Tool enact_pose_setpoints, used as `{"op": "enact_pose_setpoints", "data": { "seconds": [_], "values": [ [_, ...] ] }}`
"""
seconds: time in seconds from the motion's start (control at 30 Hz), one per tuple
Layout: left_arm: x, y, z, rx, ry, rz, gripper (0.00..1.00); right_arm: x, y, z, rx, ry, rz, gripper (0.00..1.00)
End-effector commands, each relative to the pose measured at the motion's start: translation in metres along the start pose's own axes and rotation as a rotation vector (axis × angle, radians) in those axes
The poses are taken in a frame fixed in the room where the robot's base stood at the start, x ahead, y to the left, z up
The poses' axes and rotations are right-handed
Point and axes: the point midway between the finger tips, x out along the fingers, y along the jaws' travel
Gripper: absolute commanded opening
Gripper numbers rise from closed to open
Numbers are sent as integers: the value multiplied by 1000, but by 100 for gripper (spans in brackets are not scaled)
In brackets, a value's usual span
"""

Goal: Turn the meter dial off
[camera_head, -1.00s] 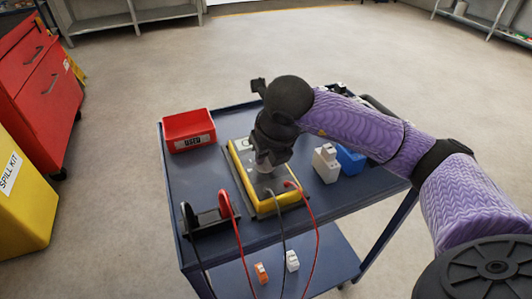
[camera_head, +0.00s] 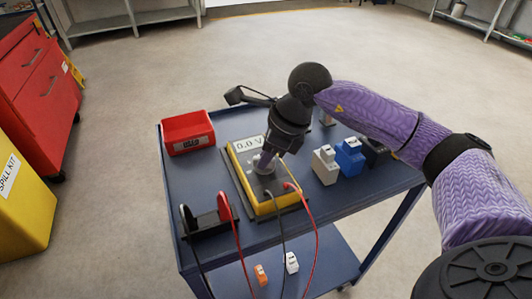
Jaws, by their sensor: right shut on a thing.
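The yellow meter (camera_head: 241,170) lies on the blue cart's top, with a grey face and a display (camera_head: 249,144) that seems to read "0.0 A" or similar, seen upside down. My right gripper (camera_head: 268,158) reaches down over the meter's middle, tilted, and is shut on the meter dial (camera_head: 262,167). The gripper hides much of the dial, so its pointer setting cannot be read. Black and red leads plug into the meter's near end. My left gripper is not in view.
On the blue cart (camera_head: 330,204) stand a red "USED" bin (camera_head: 187,132), a black holder with red and black probes (camera_head: 209,222), a white block (camera_head: 325,165) and a blue block (camera_head: 349,157). Small orange and white items lie on the lower shelf. A yellow spill kit (camera_head: 22,205) stands left.

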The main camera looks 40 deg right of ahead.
Motion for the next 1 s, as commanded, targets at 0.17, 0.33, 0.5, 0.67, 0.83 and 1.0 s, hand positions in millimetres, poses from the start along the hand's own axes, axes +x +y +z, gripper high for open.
{"op": "enact_pose_setpoints", "data": {
  "seconds": [0.17, 0.33, 0.5, 0.67, 0.83, 1.0],
  "values": [
    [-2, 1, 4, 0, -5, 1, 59, -1, -1, 1, -148, 0, 62, 0],
    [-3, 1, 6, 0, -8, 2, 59, 0, -1, 1, -281, -1, 117, 0],
    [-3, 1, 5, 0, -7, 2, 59, 0, -2, 1, -392, 0, 163, 0],
    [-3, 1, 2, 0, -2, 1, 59, 0, -2, 1, -470, 0, 195, 0],
    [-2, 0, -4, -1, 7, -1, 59, 0, -2, 0, -522, 1, 216, 0],
    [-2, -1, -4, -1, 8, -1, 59, 1, -2, 1, -549, 1, 227, 0]
  ]
}}
